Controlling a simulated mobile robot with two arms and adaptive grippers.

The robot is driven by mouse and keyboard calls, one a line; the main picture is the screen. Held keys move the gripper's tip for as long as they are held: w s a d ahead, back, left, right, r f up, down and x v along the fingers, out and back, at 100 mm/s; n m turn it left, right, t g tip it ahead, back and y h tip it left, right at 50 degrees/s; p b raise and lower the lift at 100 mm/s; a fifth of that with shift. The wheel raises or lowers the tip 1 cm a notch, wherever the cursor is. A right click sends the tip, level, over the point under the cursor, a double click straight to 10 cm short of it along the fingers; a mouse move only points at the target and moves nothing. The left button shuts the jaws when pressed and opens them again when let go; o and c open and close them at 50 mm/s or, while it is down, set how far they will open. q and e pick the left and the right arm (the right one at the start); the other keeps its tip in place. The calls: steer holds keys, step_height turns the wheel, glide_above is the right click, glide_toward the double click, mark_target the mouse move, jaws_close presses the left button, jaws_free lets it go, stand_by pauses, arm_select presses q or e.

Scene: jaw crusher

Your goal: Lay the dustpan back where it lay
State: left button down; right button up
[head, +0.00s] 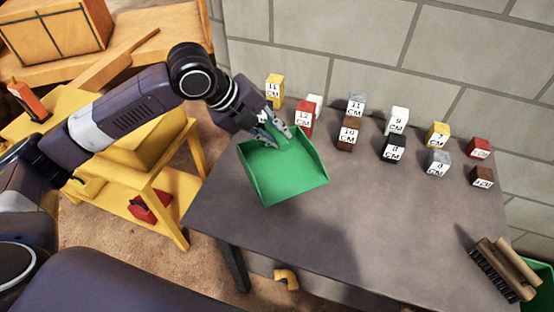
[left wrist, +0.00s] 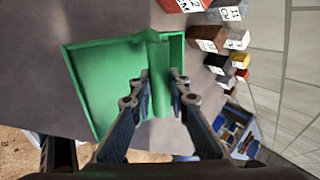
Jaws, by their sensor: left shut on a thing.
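The green dustpan (head: 285,172) is at the left part of the grey table (head: 350,220), its open pan toward the front. My left gripper (head: 277,133) is shut on the dustpan's handle, at the pan's back side. In the left wrist view the dustpan (left wrist: 105,85) shows with its handle between the two fingers (left wrist: 160,95). I cannot tell whether the pan touches the table or is slightly above it. My right gripper is not in view.
Several labelled blocks stand along the table's back, including a red one (head: 304,118) close to the gripper and a brown one (head: 348,134). A brush (head: 497,270) lies at the right front. The table's middle front is clear. A yellow stand (head: 160,150) is at left.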

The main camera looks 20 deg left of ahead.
mark_target(275, 158)
arm_select(q)
step_height(275, 158, down, 9)
steer(key=shift+f+p, duration=0.1)
steer(key=shift+p, duration=0.25)
steer(key=c, duration=1.8)
jaws_free()
steer(key=shift+c, duration=0.2)
steer(key=b+v, duration=0.1)
steer(key=v, duration=1.1)
steer(key=shift+s+a, duration=0.1)
